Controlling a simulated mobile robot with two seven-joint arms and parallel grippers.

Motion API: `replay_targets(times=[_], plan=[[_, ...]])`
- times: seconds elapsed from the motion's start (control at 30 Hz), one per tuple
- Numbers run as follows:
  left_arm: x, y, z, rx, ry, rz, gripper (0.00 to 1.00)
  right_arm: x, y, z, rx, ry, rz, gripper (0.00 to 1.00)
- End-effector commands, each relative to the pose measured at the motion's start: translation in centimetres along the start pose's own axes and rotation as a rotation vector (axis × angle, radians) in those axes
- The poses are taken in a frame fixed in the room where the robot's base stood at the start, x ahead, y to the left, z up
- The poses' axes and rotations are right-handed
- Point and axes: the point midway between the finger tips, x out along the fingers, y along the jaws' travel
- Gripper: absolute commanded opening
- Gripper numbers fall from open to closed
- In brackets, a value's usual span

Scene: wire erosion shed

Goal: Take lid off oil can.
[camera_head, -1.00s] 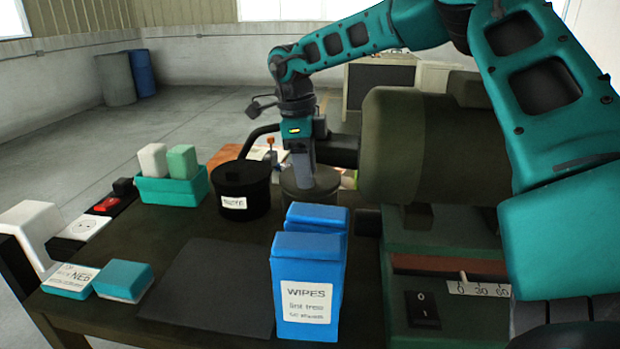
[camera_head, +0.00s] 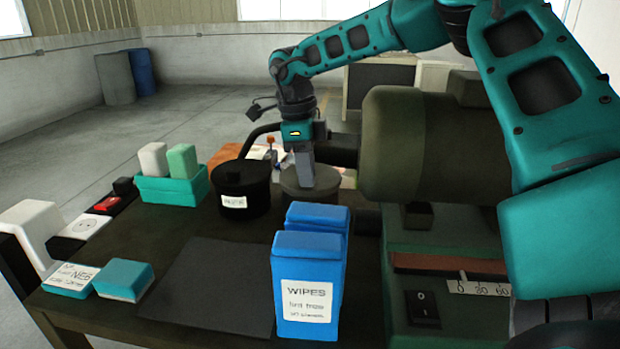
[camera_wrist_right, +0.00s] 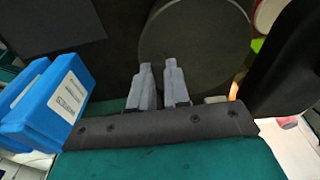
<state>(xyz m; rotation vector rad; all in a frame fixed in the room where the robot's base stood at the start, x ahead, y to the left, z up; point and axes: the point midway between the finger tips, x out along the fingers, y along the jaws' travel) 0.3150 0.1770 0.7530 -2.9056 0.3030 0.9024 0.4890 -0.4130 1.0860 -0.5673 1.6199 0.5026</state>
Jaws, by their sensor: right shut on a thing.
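A dark grey-olive round can with a flat round lid (camera_head: 327,183) stands at the back of the bench, behind the blue boxes. My right gripper (camera_head: 307,185) points down onto the middle of this lid. In the right wrist view the gripper's two fingers (camera_wrist_right: 158,68) are close together over the round lid (camera_wrist_right: 205,40). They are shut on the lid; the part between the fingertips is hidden. The lid looks level and on the can. My left gripper is not in view.
A black lidded pot (camera_head: 242,190) with a white label stands just left of the can. Blue wipes boxes (camera_head: 307,255) stand in front. A large dark cylindrical machine body (camera_head: 395,145) is close on the right. A teal tray (camera_head: 170,190) holds two blocks. A dark mat (camera_head: 215,290) is bare.

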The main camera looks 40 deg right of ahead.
Motion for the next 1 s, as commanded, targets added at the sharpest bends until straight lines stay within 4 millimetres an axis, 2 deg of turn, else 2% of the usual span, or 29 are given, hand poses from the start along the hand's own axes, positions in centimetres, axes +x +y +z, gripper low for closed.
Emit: replay_targets(times=[0.27,0.43,0.57,0.8,1.0], plan=[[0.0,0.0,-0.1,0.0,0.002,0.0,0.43,-0.4,-0.1,0.0,0.0,-0.001,-0.003,0.0],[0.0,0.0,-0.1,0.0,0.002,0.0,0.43,-1.8,-0.1,-0.1,0.001,-0.002,-0.004,0.0],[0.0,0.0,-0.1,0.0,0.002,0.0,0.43,-4.2,-0.1,-0.4,0.0,-0.003,-0.005,0.0],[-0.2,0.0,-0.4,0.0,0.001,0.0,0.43,-10.1,-0.1,-1.1,0.002,-0.003,-0.006,0.0],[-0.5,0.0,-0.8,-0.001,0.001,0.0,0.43,-14.4,-0.1,-1.7,0.001,-0.001,-0.004,0.0]])
